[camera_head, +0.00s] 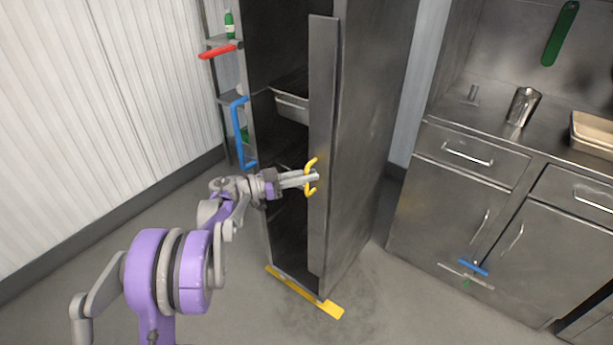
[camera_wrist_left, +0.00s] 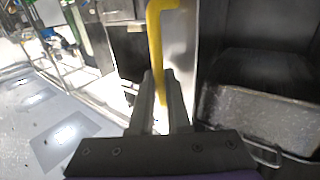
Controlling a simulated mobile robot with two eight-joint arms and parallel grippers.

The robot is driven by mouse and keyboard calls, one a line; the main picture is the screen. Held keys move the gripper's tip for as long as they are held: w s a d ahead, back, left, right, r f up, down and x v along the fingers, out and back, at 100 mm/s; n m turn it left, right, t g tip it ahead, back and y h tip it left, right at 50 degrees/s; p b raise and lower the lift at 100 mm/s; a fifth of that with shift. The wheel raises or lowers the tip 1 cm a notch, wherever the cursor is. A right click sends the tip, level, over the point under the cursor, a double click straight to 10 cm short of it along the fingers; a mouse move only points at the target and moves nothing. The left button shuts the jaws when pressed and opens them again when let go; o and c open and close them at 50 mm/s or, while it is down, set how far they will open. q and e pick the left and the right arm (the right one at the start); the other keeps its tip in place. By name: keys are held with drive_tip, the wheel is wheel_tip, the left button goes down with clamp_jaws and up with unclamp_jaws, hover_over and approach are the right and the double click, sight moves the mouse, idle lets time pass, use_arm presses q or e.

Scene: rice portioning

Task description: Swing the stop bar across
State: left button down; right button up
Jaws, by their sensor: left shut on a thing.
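A flat yellow bar (camera_head: 305,292) lies low across the foot of the tall steel cabinet (camera_head: 370,120), its right end past the door's lower edge; it looks like the stop bar, but I cannot tell for sure. The cabinet's narrow grey door (camera_head: 322,150) stands open. My left gripper (camera_head: 311,178) is shut on the door's yellow handle (camera_head: 310,163), well above the bar. In the left wrist view the handle (camera_wrist_left: 155,50) runs down between the fingers (camera_wrist_left: 160,90). My right gripper is not in view.
A metal pan (camera_head: 290,104) sits inside the cabinet and shows in the left wrist view (camera_wrist_left: 260,115). A rack with red (camera_head: 217,51) and blue (camera_head: 238,125) handles stands left. A steel counter (camera_head: 480,140) stands right. The floor (camera_head: 390,300) in front is clear.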

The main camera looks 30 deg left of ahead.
use_arm(q)
drive_tip(key=c, duration=1.2)
unclamp_jaws()
drive_tip(key=shift+w, duration=0.1)
drive_tip(key=shift+o, duration=0.2)
drive_tip(key=v, duration=1)
drive_tip(key=shift+s+a, duration=0.25)
drive_tip(key=shift+s, duration=0.05)
